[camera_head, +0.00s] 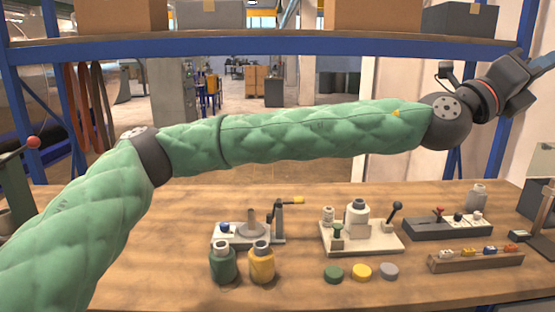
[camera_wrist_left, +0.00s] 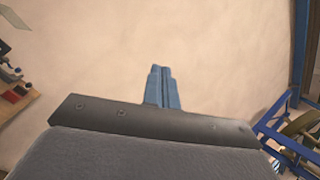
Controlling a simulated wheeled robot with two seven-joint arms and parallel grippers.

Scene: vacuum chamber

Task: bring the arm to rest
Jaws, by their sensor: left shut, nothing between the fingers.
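My left arm, in a green quilted sleeve, comes in from the left in the head view and stretches across above the table to the upper right. My left gripper (camera_head: 543,62) is at the right edge of that view, near the blue shelf post and well above the tabletop. In the left wrist view its two blue fingers (camera_wrist_left: 161,72) are together with nothing between them, in front of a plain pale wall. My right gripper is not in view.
A wooden table (camera_head: 180,240) carries a green jar (camera_head: 222,264), a yellow jar (camera_head: 262,264), several coloured discs, a lever fixture (camera_head: 362,235) and a switch box (camera_head: 447,228). A blue shelf beam (camera_head: 250,47) with boxes runs above the arm. The table's left part is bare.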

